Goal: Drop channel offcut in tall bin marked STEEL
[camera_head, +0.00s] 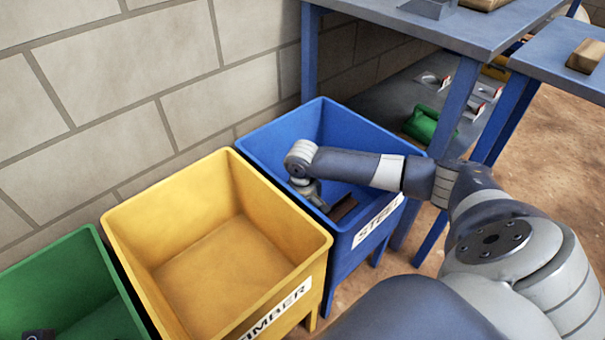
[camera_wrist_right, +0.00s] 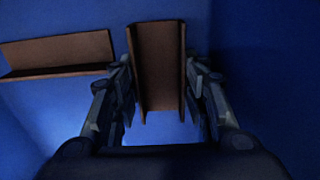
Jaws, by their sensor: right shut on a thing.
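The blue tall bin (camera_head: 372,142) has a white label reading STEEL (camera_head: 378,222) on its front. My right arm reaches over its right side, and my right gripper (camera_head: 314,196) is down inside the bin's opening. In the right wrist view the gripper (camera_wrist_right: 160,88) is shut on the brown channel offcut (camera_wrist_right: 158,62), with a finger on each side of it. Blue bin walls surround it. A brown piece (camera_head: 343,208) shows by the gripper in the head view; I cannot tell whether it is the held offcut.
Another brown metal piece (camera_wrist_right: 58,50) is inside the bin, left of the held offcut. A yellow bin (camera_head: 215,245), its label partly cut off, and a green bin (camera_head: 80,285) stand to the left. A blue table (camera_head: 460,28) stands behind; a block wall (camera_head: 130,90) is at the back left.

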